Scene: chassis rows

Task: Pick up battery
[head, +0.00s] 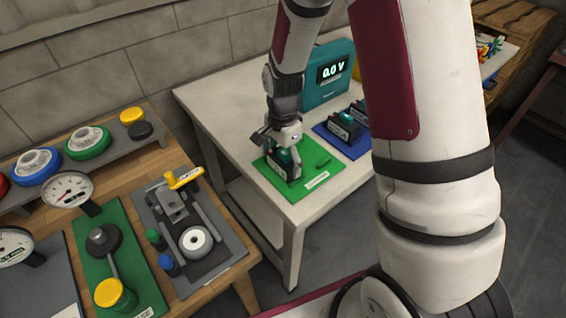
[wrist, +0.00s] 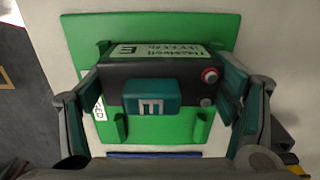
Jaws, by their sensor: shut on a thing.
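A black battery (wrist: 155,72) with a teal block on its near side, a pale label on top and a red-ringed terminal sits over the green mat in the wrist view. In the head view the battery (head: 284,166) shows under my gripper, partly hidden by it. My gripper (head: 281,150) points down at the green mat (head: 320,184) on the white table. In the wrist view my gripper (wrist: 165,95) has a teal-padded finger on each side of the battery and is shut on it. I cannot tell whether the battery is clear of the mat.
A blue mat (head: 353,150) with more black batteries (head: 343,127) lies just behind to the right. A teal meter (head: 328,75) reading 0.0 V stands at the table's back. A wooden bench (head: 168,158) with gauges, rolls and fixtures is at left.

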